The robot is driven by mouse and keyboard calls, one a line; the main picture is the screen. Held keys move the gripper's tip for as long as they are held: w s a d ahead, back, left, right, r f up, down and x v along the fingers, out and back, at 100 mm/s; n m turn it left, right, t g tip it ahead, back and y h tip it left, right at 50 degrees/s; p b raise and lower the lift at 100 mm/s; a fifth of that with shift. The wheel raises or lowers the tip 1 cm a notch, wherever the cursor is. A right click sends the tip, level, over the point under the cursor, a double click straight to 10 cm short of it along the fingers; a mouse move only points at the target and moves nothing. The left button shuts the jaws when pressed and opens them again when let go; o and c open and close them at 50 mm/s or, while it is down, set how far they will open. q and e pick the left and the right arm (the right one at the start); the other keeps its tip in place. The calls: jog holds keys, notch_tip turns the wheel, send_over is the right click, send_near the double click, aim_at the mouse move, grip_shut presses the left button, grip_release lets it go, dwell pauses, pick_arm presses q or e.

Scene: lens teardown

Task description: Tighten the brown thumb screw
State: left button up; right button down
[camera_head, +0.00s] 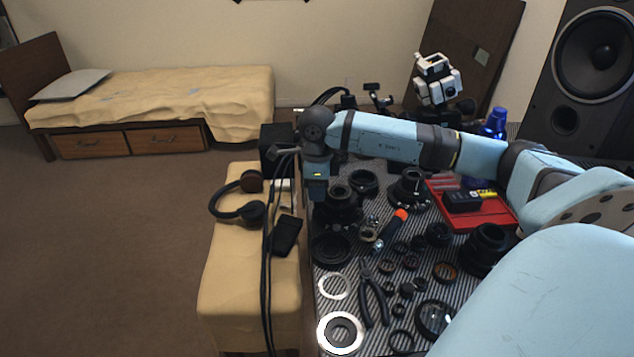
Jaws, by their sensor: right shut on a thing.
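My right gripper (318,196) reaches over the table from the right and points down at its left part. It is at the left side of a black lens barrel (340,208) that stands upright on the striped mat. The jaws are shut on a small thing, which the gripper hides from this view. I cannot make out the brown thumb screw anywhere, nor whether it is what the jaws hold. My left gripper is not in view.
The striped mat (350,262) is crowded with lens rings, pliers (374,299), an orange-tipped screwdriver (391,230) and black lens parts. A red tray (505,212) lies to the right. A tan bench (225,290) with headphones (240,212) stands left; the floor beyond is clear.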

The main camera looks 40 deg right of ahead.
jog(key=shift+r+m, duration=0.1)
jog(key=shift+m, duration=0.5)
jog(key=shift+m+p, duration=0.3)
jog(key=shift+m, duration=0.2)
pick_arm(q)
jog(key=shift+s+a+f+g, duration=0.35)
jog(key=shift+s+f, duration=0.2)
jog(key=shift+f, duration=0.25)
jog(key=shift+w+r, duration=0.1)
pick_arm(e)
jog(key=shift+m, duration=0.4)
jog(key=c, duration=0.9)
grip_release()
jog(key=shift+c, duration=0.2)
pick_arm(q)
jog(key=p, duration=0.2)
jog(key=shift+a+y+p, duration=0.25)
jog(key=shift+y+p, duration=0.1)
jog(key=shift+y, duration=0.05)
pick_arm(e)
notch_tip(320, 180, up, 14)
